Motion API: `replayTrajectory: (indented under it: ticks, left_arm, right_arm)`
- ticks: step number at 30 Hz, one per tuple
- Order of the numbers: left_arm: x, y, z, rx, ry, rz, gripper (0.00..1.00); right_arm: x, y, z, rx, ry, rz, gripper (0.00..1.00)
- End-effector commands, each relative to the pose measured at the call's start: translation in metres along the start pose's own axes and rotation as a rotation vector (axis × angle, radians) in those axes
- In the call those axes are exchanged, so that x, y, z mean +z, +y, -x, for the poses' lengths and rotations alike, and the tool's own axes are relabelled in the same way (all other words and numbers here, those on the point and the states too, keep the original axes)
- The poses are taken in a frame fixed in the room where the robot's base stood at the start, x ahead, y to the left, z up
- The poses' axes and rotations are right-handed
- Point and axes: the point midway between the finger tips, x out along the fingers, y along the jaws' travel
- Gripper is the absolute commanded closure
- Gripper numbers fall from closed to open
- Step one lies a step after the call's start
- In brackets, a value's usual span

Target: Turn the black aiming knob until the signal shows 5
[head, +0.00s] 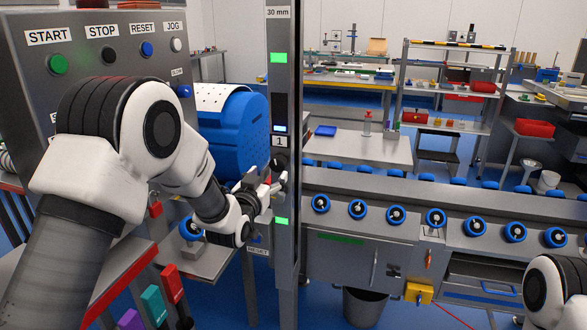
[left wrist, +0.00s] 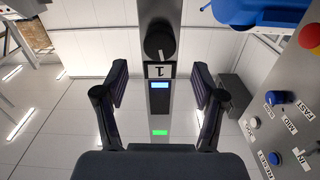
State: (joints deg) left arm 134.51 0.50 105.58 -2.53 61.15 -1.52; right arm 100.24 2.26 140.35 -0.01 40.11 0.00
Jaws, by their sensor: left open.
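The black aiming knob (left wrist: 159,42) is on a grey upright post (head: 282,95), with a pale pointer line on its face. In the head view the knob (head: 279,161) shows just above my left gripper, partly hidden. A white plate reading 1 (head: 280,141) sits above the knob; it shows inverted in the left wrist view (left wrist: 159,71). A small lit blue bar (left wrist: 159,85) is beside the plate; I cannot read a number on it. My left gripper (head: 269,182) is open and empty, its fingers on either side of the post in the left wrist view, apart from the knob.
A button panel (head: 90,60) and a blue drum (head: 235,130) stand left of the post. Green lights (head: 278,57) glow on the post. My right arm shows at the lower right corner.

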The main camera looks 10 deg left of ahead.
Motion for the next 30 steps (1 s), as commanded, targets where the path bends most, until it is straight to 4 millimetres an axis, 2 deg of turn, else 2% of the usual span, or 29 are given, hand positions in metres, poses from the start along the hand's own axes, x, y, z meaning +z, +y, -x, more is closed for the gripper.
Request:
replayTrajectory:
  ticks: [9, 13, 19, 23, 24, 30]
  left_arm:
    - [-0.002, 0.001, -0.058, 0.001, 0.0, -0.002, 0.31]
    - [-0.001, 0.001, -0.067, 0.001, 0.0, -0.002, 0.31]
    - [0.0, 0.001, -0.068, 0.002, -0.001, -0.003, 0.31]
    - [0.0, 0.001, -0.068, 0.002, -0.001, -0.003, 0.77]
    - [0.0, 0.001, -0.068, 0.002, -0.001, -0.003, 0.91]
    - [0.0, 0.001, -0.068, 0.002, -0.001, -0.005, 0.91]
  right_arm:
    - [0.0, 0.0, 0.016, 0.0, 0.0, 0.0, 0.6]
    - [0.0, 0.0, 0.016, 0.0, 0.0, 0.0, 0.6]
    - [0.0, 0.0, 0.016, 0.0, 0.0, 0.0, 0.6]
    - [0.0, 0.0, 0.016, 0.0, 0.0, -0.001, 0.6]
    - [0.0, 0.0, 0.016, 0.0, 0.0, -0.001, 0.6]
    - [0.0, 0.0, 0.015, 0.0, 0.0, -0.001, 0.6]
